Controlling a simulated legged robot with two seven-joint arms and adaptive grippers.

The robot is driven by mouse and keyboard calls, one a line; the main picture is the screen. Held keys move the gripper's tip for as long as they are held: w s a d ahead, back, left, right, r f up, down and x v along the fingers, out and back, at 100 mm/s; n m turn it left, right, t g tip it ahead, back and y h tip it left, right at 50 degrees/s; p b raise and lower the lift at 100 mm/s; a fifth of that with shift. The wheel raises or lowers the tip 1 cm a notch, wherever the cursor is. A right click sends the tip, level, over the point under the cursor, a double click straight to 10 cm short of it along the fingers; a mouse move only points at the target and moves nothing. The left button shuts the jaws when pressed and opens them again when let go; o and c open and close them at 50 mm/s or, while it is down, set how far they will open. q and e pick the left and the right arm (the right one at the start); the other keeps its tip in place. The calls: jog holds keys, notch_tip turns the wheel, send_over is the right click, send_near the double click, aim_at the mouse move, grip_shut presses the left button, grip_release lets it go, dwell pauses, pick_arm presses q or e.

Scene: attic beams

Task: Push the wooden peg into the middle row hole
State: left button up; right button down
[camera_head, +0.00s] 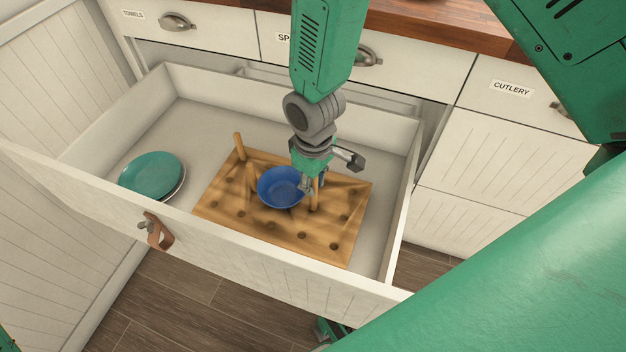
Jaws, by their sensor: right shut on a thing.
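A wooden pegboard (340,235) with rows of dark holes lies in the open drawer. A wooden peg (315,196) stands roughly upright on the board, right of the blue bowl. My right gripper (313,182) comes down from above and is shut on this peg's upper part. The peg's lower end meets the board, but I cannot tell how deep it sits or in which row. Two other pegs stand upright on the board's left side, one at the back (239,146) and one nearer the bowl (250,181).
A blue bowl (281,188) sits on the board close beside the gripper. Teal and white plates (152,176) lie at the drawer's left. The drawer's walls (230,247) surround the board. Cabinet fronts and a wooden counter (440,30) stand behind.

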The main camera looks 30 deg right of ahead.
jog(key=shift+f+b, duration=0.3)
jog(key=shift+f, duration=0.35)
jog(key=shift+f, duration=0.1)
jog(key=c, duration=1.4)
grip_release()
notch_tip(320, 180, up, 11)
jog(key=shift+w, duration=0.1)
jog(key=shift+r, duration=0.45)
